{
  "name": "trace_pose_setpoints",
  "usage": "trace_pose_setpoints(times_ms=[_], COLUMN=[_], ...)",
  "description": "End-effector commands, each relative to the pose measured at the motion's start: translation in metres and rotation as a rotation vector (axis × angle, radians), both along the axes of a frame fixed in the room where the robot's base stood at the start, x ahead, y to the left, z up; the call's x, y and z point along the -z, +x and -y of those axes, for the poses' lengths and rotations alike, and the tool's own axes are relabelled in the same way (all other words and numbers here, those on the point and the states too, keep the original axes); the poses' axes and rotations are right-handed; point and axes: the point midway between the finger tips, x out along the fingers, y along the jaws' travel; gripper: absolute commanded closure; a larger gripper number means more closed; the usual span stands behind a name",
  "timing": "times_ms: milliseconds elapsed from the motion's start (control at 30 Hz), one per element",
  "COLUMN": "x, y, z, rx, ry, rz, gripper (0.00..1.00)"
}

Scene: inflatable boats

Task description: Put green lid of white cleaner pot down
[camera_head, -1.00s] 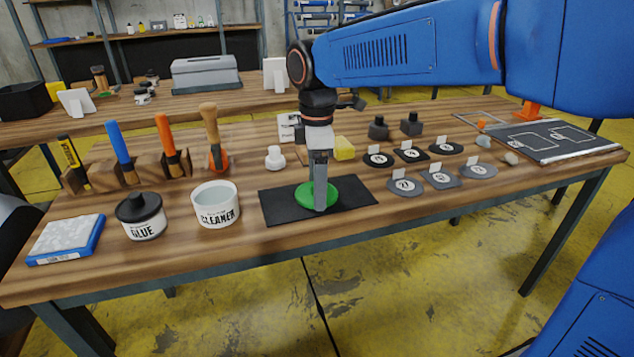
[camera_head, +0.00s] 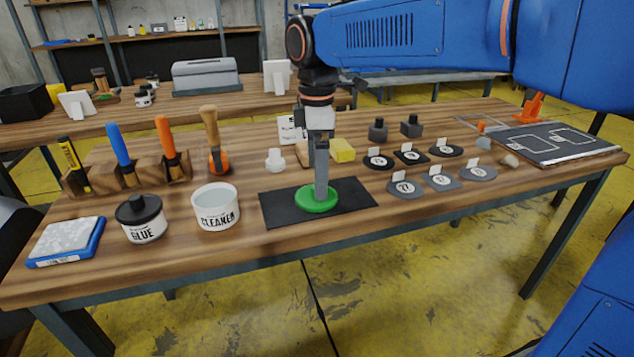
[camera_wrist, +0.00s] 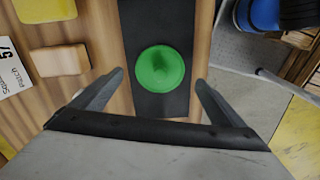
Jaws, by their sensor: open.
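The green lid (camera_head: 304,201) lies flat on a black mat (camera_head: 355,199) near the front of the workbench. It also shows whole in the wrist view (camera_wrist: 160,69), on the dark mat (camera_wrist: 165,107). My gripper (camera_head: 321,199) is above the lid, pointing down; in the wrist view my gripper (camera_wrist: 158,78) has its fingers spread wide, one to each side of the lid, with nothing between them. In the head view the fingers hide part of the lid. The white cleaner pot (camera_head: 215,212) stands upright without a lid, left of the mat.
A glue pot (camera_head: 140,222) with a black lid and a blue-edged pad (camera_head: 66,243) stand left of the cleaner pot. Tools stand in a wooden rack (camera_head: 150,172) behind. Labelled patches (camera_head: 405,188) lie right of the mat. A yellow block (camera_head: 342,151) is behind the gripper.

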Motion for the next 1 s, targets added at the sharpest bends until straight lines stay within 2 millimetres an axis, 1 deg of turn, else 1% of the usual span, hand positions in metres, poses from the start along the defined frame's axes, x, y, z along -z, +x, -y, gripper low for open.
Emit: trace_pose_setpoints(times_ms=[33,200,300,433,600,733,800,867,967,1000], x=[-0.011,-0.042,-0.057,-0.071,-0.078,-0.078,-0.078,-0.076,-0.071,-0.067], y=[0.0,0.001,0.0,0.0,0.0,0.0,-0.001,-0.004,-0.013,-0.018], z=[0.0,0.0,0.0,0.0,0.0,0.0,0.005,0.013,0.039,0.052], rx=[0.0,0.0,0.0,0.0,0.0,0.001,0.016,0.048,0.151,0.208], ry=[0.002,0.001,0.001,0.0,0.0,0.0,0.002,0.006,0.021,0.03], rz=[0.003,0.002,0.002,0.001,0.0,0.0,0.004,0.01,0.032,0.044], gripper=[0.06,0.06,0.06,0.06,0.06,0.06,0.06,0.06,0.06,0.06])
